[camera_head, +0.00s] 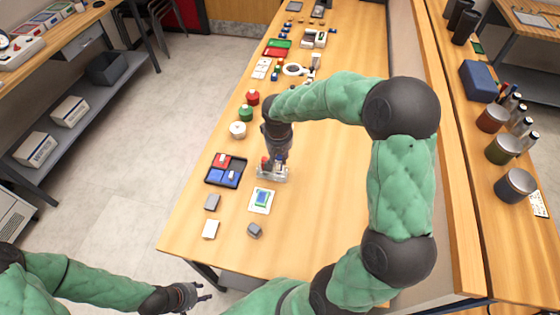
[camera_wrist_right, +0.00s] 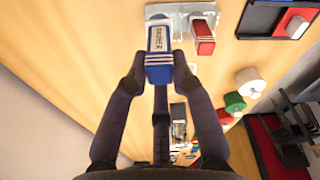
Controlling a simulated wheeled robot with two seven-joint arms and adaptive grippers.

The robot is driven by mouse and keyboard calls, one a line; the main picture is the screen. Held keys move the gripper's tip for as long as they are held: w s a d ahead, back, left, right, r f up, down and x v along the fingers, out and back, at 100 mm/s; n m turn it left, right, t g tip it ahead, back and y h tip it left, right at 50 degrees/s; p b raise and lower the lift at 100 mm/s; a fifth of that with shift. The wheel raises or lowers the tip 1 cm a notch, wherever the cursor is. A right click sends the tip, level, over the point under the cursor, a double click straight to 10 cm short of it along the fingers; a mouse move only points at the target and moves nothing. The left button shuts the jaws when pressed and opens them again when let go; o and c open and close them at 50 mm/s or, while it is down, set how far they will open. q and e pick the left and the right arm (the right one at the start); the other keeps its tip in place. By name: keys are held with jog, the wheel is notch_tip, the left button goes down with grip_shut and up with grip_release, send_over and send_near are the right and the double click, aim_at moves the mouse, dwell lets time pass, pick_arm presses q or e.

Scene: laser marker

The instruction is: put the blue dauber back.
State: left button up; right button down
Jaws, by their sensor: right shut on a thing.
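My right gripper (camera_head: 277,158) is shut on the blue dauber (camera_wrist_right: 158,66), which has a white label. The dauber is also partly visible in the head view (camera_head: 280,161), at the clear holder (camera_head: 272,174). In the right wrist view its far end overlaps the grey holder plate (camera_wrist_right: 190,10). I cannot tell whether it is seated or just above. The red dauber (camera_wrist_right: 203,38) stands in the holder beside it. My right fingers (camera_wrist_right: 158,78) show on both sides of the blue dauber. My left gripper (camera_head: 203,294) is open and empty, off the table at the lower left.
A black tray (camera_head: 241,183) with red and blue pads lies left of the holder. A white card with a blue-green print (camera_head: 261,200) and a grey block (camera_head: 254,230) lie nearer. Red, green and white round containers stand beyond. The table's right side is clear.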

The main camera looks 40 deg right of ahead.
jog(key=shift+w+d+f+b, duration=0.2)
jog(key=shift+w+d+f, duration=0.15)
jog(key=shift+f, duration=0.75)
jog(key=shift+w+d+f+b, duration=0.2)
jog(key=shift+w+f, duration=0.3)
jog(key=shift+f, duration=0.65)
jog(key=shift+w+d+f+b, duration=0.15)
jog(key=shift+w+d+f, duration=0.25)
jog(key=shift+f, duration=0.7)
jog(key=shift+f, duration=0.1)
jog(key=shift+f, duration=0.1)
jog(key=c, duration=1.1)
grip_release()
jog(key=shift+o, duration=0.2)
jog(key=shift+r, duration=0.2)
jog(key=shift+r, duration=0.35)
notch_tip(320, 180, up, 11)
jog(key=s+a+p, duration=0.1)
jog(key=p, duration=0.1)
jog(key=shift+r, duration=0.15)
